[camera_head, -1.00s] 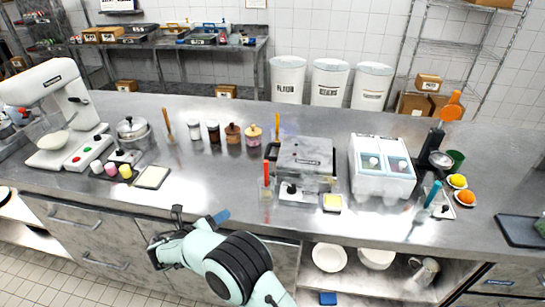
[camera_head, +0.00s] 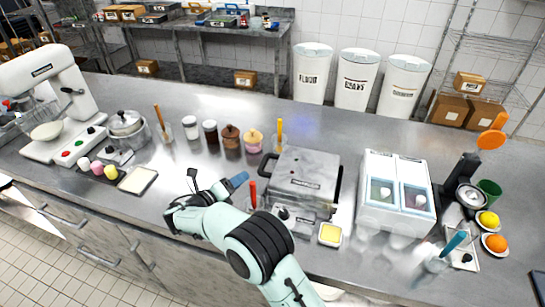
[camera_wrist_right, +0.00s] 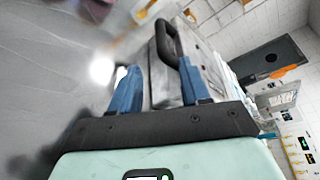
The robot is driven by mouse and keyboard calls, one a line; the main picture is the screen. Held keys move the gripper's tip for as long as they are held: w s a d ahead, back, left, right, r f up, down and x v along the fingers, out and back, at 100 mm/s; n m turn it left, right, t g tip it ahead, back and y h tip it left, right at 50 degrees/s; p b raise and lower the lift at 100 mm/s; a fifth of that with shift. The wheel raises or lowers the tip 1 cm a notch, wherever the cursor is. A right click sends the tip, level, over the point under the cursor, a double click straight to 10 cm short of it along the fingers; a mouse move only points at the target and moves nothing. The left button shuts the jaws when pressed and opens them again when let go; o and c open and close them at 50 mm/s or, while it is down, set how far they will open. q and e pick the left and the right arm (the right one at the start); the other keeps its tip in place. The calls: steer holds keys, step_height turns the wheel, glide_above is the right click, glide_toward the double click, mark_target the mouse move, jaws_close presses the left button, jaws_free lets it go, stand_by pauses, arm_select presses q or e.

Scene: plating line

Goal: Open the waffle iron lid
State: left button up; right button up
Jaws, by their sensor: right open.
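The waffle iron (camera_head: 305,176) is a grey metal box on the counter, right of centre in the head view, and its lid looks down. A black loop handle (camera_wrist_right: 168,45) sticks out from its side in the right wrist view. My right gripper (camera_head: 222,186) is over the counter, left of the waffle iron and near its front. In the right wrist view, its blue fingers (camera_wrist_right: 158,86) are apart with nothing held. The handle shows beyond the fingertips, with no visible grip on it. My left gripper is not in view.
A red-handled utensil in a holder (camera_head: 252,197) stands close between my right gripper and the iron. A yellow-filled tray (camera_head: 330,234) sits in front of the iron. A white two-lid container (camera_head: 395,200) stands to its right. Jars (camera_head: 231,137) stand behind to the left.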

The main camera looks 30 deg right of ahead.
mark_target(264, 161)
steer(key=x, duration=1.3)
steer(key=shift+d+r+p, duration=0.1)
steer(key=shift+d+p, duration=0.15)
steer(key=shift+p, duration=0.15)
jaws_close()
